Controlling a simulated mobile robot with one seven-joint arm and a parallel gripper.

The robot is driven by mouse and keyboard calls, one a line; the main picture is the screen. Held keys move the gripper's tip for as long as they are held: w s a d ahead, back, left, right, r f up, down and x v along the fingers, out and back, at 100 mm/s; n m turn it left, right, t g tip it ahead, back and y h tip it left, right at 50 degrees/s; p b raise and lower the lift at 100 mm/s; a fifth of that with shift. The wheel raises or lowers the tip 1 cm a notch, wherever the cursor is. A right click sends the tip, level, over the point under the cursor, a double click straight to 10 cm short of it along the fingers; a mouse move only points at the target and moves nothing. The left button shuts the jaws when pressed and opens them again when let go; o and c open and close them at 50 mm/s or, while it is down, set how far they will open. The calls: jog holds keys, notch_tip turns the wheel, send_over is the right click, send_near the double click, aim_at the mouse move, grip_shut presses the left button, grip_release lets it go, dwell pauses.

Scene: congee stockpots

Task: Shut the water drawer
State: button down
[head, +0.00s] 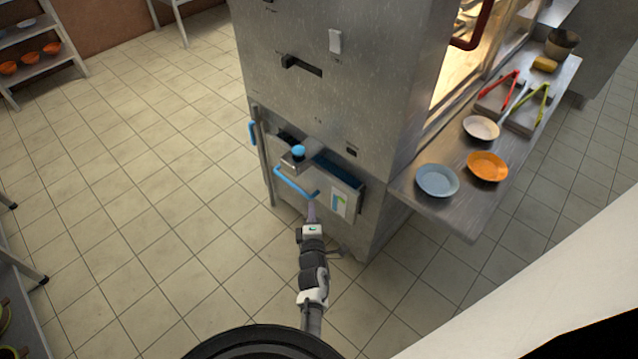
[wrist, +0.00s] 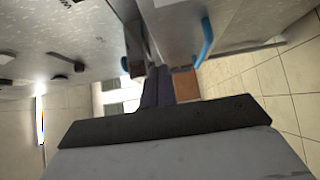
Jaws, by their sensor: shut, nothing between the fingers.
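The water drawer (head: 325,200) is low in the steel cabinet and stands partly pulled out, with its dark blue inside showing above its front. Its front carries a blue bar handle (head: 290,184) and a white and green label. My gripper (head: 311,208) is shut and empty, just in front of the drawer front, near the handle's right end. In the wrist view my fingers (wrist: 158,85) are together, and a blue handle (wrist: 206,42) shows to their right. I cannot tell whether the fingertips touch the drawer.
A blue-knobbed fitting (head: 298,152) sits just above the drawer. Another blue handle (head: 252,133) is on the cabinet's left edge. A steel counter (head: 450,213) with bowls and tongs juts out at right. The tiled floor (head: 165,200) at left is clear.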

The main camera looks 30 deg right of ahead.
jog(key=x, duration=0.3)
jog(key=d+p+x, duration=0.1)
jog(key=x, duration=0.2)
jog(key=s+d+x, duration=0.1)
jog(key=x, duration=0.2)
jog(key=shift+p, duration=0.4)
jog(key=shift+w+d, duration=0.25)
jog(key=shift+d, duration=0.2)
